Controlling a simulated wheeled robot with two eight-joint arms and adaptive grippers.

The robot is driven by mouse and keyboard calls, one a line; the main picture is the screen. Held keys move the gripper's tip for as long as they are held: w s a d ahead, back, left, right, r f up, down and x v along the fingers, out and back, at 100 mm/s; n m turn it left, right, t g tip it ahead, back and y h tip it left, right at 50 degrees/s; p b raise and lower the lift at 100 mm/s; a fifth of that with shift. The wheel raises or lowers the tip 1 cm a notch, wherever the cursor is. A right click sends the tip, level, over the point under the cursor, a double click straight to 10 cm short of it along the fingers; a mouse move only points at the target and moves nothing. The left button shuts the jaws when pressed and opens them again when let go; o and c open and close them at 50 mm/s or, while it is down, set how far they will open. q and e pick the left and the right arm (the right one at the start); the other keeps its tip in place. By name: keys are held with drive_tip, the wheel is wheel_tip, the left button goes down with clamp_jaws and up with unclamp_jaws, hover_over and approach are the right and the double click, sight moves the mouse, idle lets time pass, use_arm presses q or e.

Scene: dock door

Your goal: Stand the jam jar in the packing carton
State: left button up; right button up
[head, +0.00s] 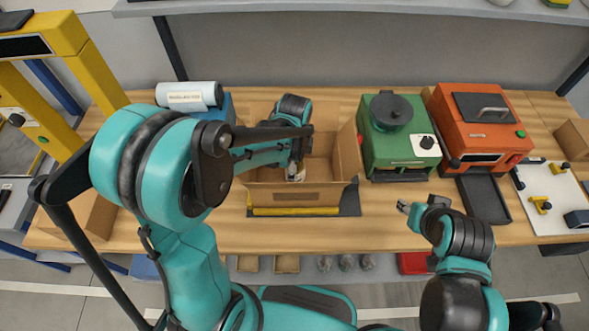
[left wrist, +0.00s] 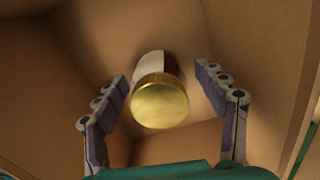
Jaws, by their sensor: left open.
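The packing carton (head: 347,152) stands open on the bench, in the middle of the head view. My left gripper (head: 297,172) reaches down into it. In the left wrist view the jam jar (left wrist: 159,103), with a gold lid, a white label and a dark body, is inside the carton (left wrist: 85,35). It looks upright, but its base is hidden behind its lid. The left gripper (left wrist: 160,74) is open, one finger on each side of the jar, with gaps showing. My right gripper (head: 404,207) hangs near the bench's front edge, too small to read.
A green machine (head: 398,135) and an orange machine (head: 480,125) stand right of the carton. A white cylinder (head: 189,96) lies to its left, by a yellow frame (head: 75,45). The bench front (head: 400,235) is mostly clear.

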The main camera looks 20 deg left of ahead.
use_arm(q)
wheel_tip(320, 180, up, 11)
drive_tip(key=p, duration=0.3)
drive_tip(key=shift+r, duration=0.15)
